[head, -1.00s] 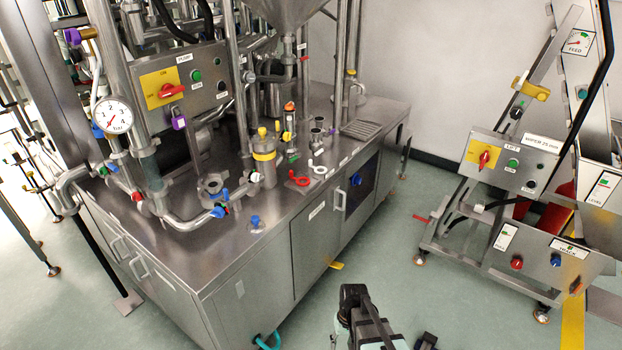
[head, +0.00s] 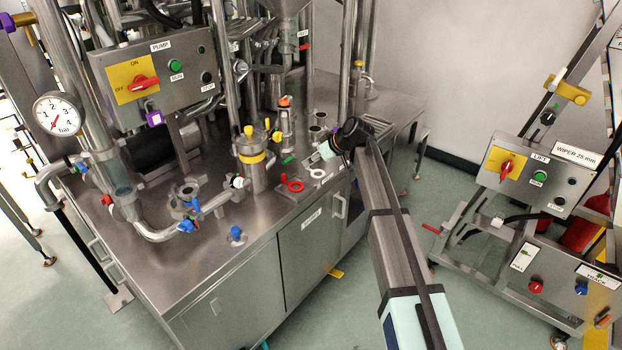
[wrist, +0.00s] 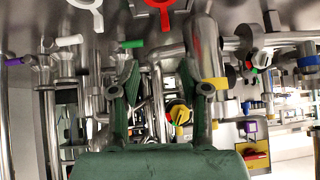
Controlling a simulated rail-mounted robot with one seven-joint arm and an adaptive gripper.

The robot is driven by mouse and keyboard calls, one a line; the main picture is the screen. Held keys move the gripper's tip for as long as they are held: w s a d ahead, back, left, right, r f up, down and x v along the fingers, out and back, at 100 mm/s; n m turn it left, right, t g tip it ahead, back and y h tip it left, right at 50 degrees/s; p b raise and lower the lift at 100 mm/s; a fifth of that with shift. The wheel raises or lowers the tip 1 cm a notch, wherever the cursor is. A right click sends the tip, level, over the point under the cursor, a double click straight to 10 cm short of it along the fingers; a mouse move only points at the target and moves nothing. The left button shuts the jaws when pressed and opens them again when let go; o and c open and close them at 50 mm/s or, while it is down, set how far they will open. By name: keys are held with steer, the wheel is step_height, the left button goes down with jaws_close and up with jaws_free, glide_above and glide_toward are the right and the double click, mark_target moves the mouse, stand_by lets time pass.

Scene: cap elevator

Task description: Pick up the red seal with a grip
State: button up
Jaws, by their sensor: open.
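The red seal (head: 291,183), a small ring with a grip tab, lies flat near the front edge of the steel worktop (head: 205,262). It also shows at the top edge of the wrist view (wrist: 161,11), partly cut off. A white seal (head: 317,173) of like shape lies to its right, and shows in the wrist view (wrist: 88,8) too. My gripper (wrist: 160,88) is open, with its two green-padded fingers apart and nothing between them. In the head view the end of my arm is above the worktop, right of the red seal; the fingers are hard to make out there.
A steel canister with a yellow band (head: 251,158) stands behind and left of the red seal. A green-handled part (head: 288,160) lies just behind it. Pipes, valves and a pump control box (head: 160,80) crowd the back left. A lift panel (head: 530,170) stands apart at right.

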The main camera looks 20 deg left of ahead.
steer(key=n+p, duration=0.1)
steer(key=p, duration=0.2)
glide_toward(285, 175)
steer(key=x, duration=0.5)
steer(key=shift+a+f, duration=0.1)
steer(key=p+x, duration=0.2)
steer(key=x, duration=0.3)
steer(key=shift+p, duration=0.35)
steer(key=shift+a, duration=0.1)
jaws_close()
